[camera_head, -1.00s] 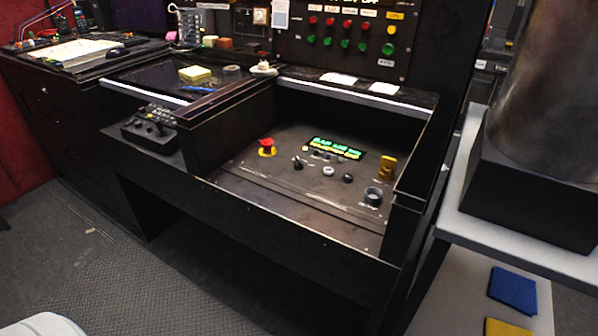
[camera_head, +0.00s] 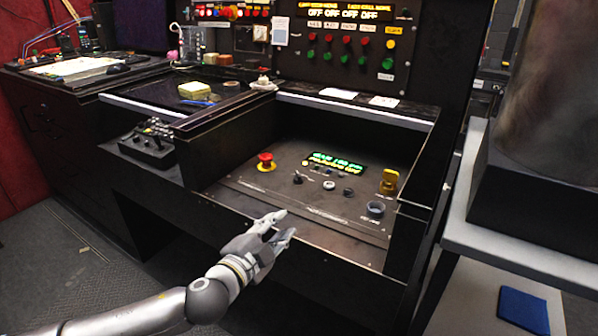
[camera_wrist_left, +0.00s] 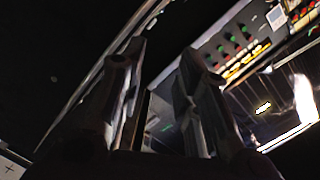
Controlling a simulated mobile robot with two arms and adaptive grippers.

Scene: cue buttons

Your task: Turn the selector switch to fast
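The sunken control panel (camera_head: 235,192) holds several small controls. A dark lever-like knob (camera_head: 297,179) stands left of a pale knob (camera_head: 329,185) and a dark knob (camera_head: 348,192). I cannot read their labels, so I cannot tell for certain which is the selector switch. My left gripper (camera_head: 287,224) is at the panel's front edge, in front of these knobs and apart from them. Its two fingers are spread and empty. The left wrist view shows the same gripper (camera_wrist_left: 162,50) open, with nothing between the fingertips. My right gripper is not in view.
A red mushroom button (camera_head: 265,160) is on the panel's left, a lit green display (camera_head: 338,163) behind the knobs. A yellow switch (camera_head: 389,181) and dark round socket (camera_head: 375,209) are on the right. Raised black walls bound the recess. A grey shelf (camera_head: 455,225) stands at the right.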

